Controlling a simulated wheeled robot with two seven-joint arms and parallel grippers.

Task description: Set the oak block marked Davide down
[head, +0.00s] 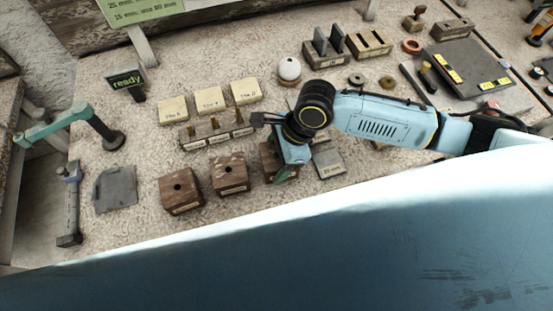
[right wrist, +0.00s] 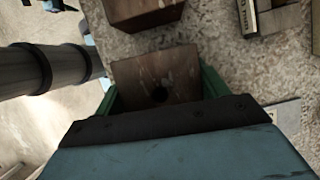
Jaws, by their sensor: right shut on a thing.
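My right gripper (head: 283,172) reaches down over the bench in the head view and is shut on a brown wooden block (head: 267,160), the rightmost of three alike. The gripper hides much of it there. In the right wrist view the block (right wrist: 150,75) sits between the green fingers, its top with a dark round hole facing the camera. I cannot read a name on it. Whether its underside touches the bench is hidden. The other two brown blocks, a middle one (head: 230,175) and a left one (head: 181,191), stand on the bench. My left gripper is not in view.
Behind the blocks is a rack (head: 215,130) with cream labelled cards above it. A grey plate (head: 328,163) lies just right of the gripper. A white ball (head: 289,69) stands farther back.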

